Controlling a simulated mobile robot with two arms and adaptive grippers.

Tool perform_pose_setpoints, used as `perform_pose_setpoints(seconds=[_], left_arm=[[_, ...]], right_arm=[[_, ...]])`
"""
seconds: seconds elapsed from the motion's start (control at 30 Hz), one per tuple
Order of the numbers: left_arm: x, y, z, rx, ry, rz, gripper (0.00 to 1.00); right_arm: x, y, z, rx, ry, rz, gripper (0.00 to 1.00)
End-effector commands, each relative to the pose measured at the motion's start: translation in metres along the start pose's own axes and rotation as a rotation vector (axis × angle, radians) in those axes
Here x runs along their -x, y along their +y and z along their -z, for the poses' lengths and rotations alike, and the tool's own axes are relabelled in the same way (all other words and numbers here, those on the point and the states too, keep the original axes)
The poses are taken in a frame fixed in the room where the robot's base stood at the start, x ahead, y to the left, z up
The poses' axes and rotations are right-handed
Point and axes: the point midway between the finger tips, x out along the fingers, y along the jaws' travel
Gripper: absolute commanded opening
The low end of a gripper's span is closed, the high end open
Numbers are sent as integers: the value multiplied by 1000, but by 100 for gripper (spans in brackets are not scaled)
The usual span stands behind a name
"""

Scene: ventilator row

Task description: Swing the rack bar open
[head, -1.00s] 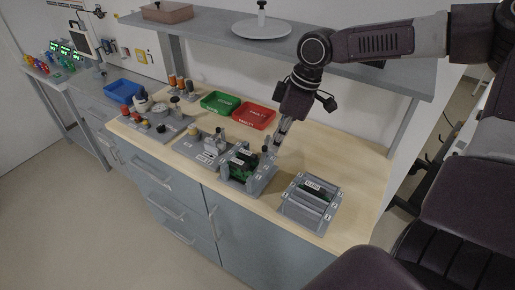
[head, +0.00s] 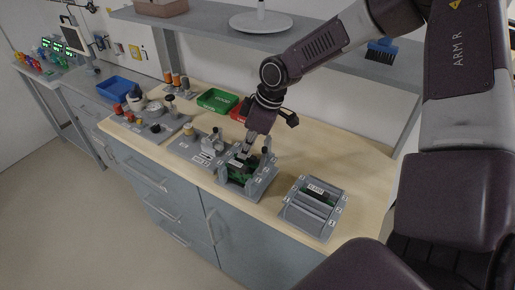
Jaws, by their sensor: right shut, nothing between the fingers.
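A grey rack (head: 264,183) holding a green circuit board (head: 236,172) stands near the front edge of the wooden worktop. Black knobs rise from its frame. The rack bar is too small to make out clearly, and I cannot tell its angle. My right gripper (head: 244,150) points down at the back left of this rack, with its fingers shut and empty. I cannot tell whether the fingertips touch the rack. The gripper and wrist hide part of the area behind it. My left gripper is not in view.
A grey slotted holder (head: 309,222) with a labelled part stands to the right. A grey fixture (head: 185,148) stands to the left. Behind are a green bin (head: 217,101) and a red bin (head: 237,112), partly hidden. A shelf (head: 205,22) runs above. The worktop's right side is clear.

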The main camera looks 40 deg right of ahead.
Motion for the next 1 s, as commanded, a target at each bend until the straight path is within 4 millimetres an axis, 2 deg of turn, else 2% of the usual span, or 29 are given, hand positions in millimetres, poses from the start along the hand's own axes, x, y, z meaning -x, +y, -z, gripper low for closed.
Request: perform_pose_setpoints(seconds=[0.03,0.17,0.3,0.53,0.83,1.0], left_arm=[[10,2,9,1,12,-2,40],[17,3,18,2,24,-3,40],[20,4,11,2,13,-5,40],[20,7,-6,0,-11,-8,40],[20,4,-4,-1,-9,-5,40],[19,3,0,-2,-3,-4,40]], right_arm=[[9,0,-8,-6,-5,2,0],[13,0,-22,-5,-5,2,0],[14,0,-30,-4,-4,1,0],[13,0,-33,-3,-4,1,0],[14,0,-34,-3,-2,3,0],[16,1,-42,6,0,7,0]])
